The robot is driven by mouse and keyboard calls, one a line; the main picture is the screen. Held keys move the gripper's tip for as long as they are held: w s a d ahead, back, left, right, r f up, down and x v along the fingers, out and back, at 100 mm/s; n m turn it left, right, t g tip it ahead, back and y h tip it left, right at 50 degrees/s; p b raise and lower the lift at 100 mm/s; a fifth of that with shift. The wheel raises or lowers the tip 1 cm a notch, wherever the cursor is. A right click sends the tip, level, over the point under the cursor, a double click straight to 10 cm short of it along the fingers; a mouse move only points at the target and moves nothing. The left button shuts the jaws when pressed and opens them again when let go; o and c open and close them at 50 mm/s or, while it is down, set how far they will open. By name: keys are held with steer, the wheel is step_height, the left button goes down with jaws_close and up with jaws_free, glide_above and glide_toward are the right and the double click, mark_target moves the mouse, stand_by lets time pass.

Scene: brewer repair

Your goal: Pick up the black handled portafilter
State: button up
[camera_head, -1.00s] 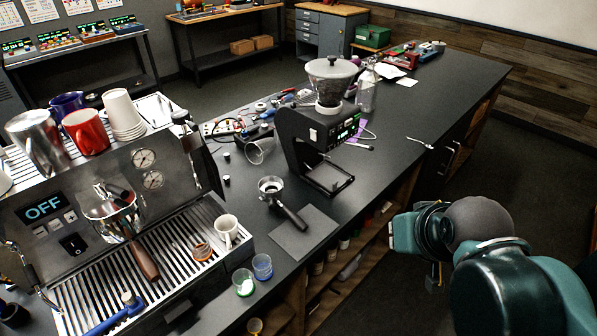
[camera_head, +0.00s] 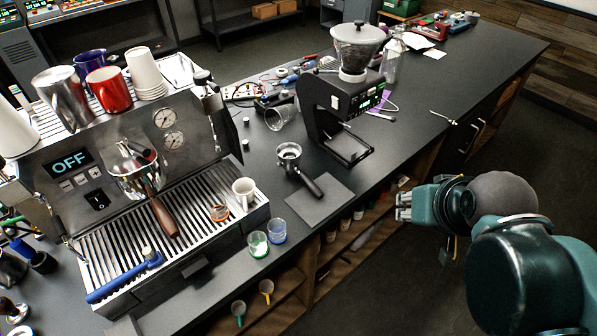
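The black handled portafilter (camera_head: 309,183) lies on the dark counter, in front of the grinder. Its metal basket end (camera_head: 289,154) points to the back left. Its black handle points to the front right and reaches onto a dark flat mat (camera_head: 319,207). My gripper (camera_head: 403,206) is at the right, beyond the counter's front edge, well apart from the portafilter. Its fingers point left and look empty. They are small and seen side on, so their opening is unclear.
The espresso machine (camera_head: 70,187) stands at the left with a wooden handled portafilter (camera_head: 163,217) on it. The grinder (camera_head: 335,110) stands behind the black handled portafilter. A green cup (camera_head: 258,244) and a blue cup (camera_head: 278,232) stand near the front edge. Open shelves (camera_head: 345,240) lie below.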

steer(key=shift+o, duration=1)
steer(key=shift+w+a+r, duration=0.1)
steer(key=n+g+h+p, duration=0.2)
steer(key=n+g+p, duration=0.5)
steer(key=p, duration=0.6)
glide_above(303, 176)
steer(key=s, duration=0.1)
steer(key=shift+n+t, duration=0.4)
steer(key=shift+t, duration=0.3)
steer(key=x, duration=0.5)
steer(key=s+a+x, duration=0.1)
steer(key=x, duration=0.1)
steer(key=shift+d+f, duration=0.1)
steer(key=shift+f, duration=0.25)
steer(key=shift+a+f, duration=0.6)
